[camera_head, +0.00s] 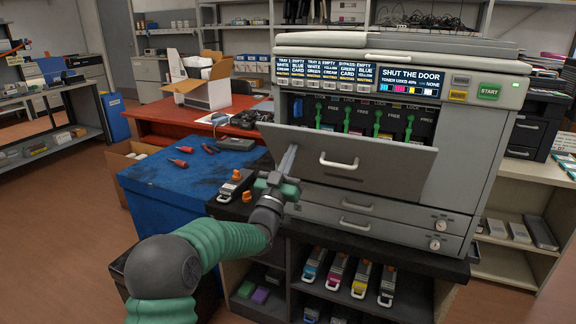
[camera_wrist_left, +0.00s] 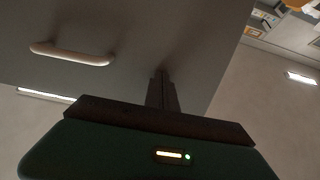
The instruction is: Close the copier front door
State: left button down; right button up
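The copier (camera_head: 390,130) stands on a dark cabinet, and its screen reads "SHUT THE DOOR". Its grey front door (camera_head: 385,165) is hinged low and tilted partly open, with a pale handle (camera_head: 339,161) on its outer face. Green levers (camera_head: 347,118) show in the bay above the door. My left gripper (camera_head: 289,160) is at the door's left part, its fingers pointing up along the outer face. In the left wrist view the fingers (camera_wrist_left: 162,90) look together against or close to the door (camera_wrist_left: 130,25), with the handle (camera_wrist_left: 72,53) to the left. Contact is unclear. My right gripper is out of view.
A blue-covered table (camera_head: 180,175) with red-handled tools stands left of the copier. Several coloured toner cartridges (camera_head: 335,272) sit on the shelf below. Drawers (camera_head: 370,222) lie under the door.

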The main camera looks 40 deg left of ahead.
pick_arm(q)
jog(key=shift+w+a+r+y, duration=0.1)
jog(key=shift+w+r+y, duration=0.05)
jog(key=shift+r+y, duration=0.15)
jog(key=p+x, duration=0.2)
jog(key=x, duration=0.4)
jog(key=shift+w, duration=0.1)
jog(key=shift+w+a, duration=0.1)
jog(key=shift+w, duration=0.1)
